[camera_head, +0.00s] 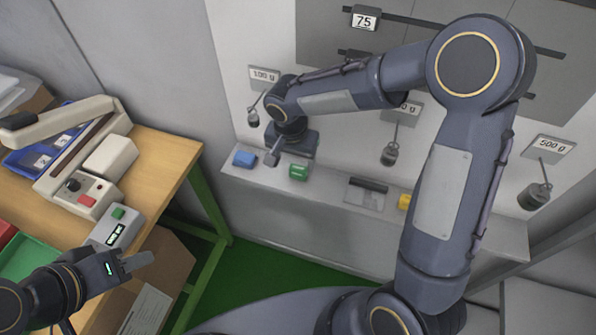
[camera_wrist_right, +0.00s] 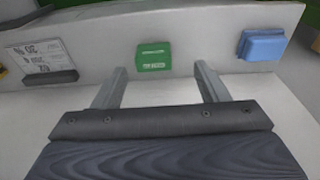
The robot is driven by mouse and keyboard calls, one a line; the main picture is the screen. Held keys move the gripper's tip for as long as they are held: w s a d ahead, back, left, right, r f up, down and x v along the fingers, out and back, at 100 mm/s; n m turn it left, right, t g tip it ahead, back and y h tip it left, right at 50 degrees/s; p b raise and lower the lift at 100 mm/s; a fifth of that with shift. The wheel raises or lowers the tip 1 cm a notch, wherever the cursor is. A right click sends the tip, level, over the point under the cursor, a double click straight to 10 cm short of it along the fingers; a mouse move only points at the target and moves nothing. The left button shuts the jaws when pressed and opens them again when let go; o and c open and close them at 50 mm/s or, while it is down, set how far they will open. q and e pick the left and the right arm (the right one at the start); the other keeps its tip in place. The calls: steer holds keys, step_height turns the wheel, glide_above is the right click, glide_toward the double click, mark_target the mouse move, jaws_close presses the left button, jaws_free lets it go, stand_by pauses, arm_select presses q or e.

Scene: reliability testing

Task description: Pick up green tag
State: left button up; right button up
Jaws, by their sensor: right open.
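The green tag (camera_head: 299,172) is a small block with white lettering. It lies on the grey ledge (camera_head: 345,222) below the wall panel. In the right wrist view the green tag (camera_wrist_right: 154,57) appears between the lines of my two fingers, just beyond their tips. My right gripper (camera_wrist_right: 160,73) is open and empty; in the head view the right gripper (camera_head: 283,158) is at the ledge beside the tag, partly hidden by its own wrist. My left gripper (camera_head: 130,266) is at the lower left, near the wooden bench; its finger gap does not show clearly.
A blue block (camera_head: 244,158) is left of the tag on the ledge. A clear plate with a dark bar (camera_head: 367,190) and a yellow block (camera_head: 404,201) are to the right. Weights hang on hooks (camera_head: 389,153) above. The wooden bench (camera_head: 165,160) holds devices and trays.

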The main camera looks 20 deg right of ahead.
mark_target(298, 168)
steer(key=f, duration=0.2)
steer(key=d+f, duration=0.1)
steer(key=f, duration=0.2)
steer(key=shift+w+d+f+p, duration=0.1)
steer(key=shift+w+p, duration=0.05)
steer(key=shift+p, duration=0.2)
steer(key=shift+c, duration=0.5)
steer(key=c, duration=0.9)
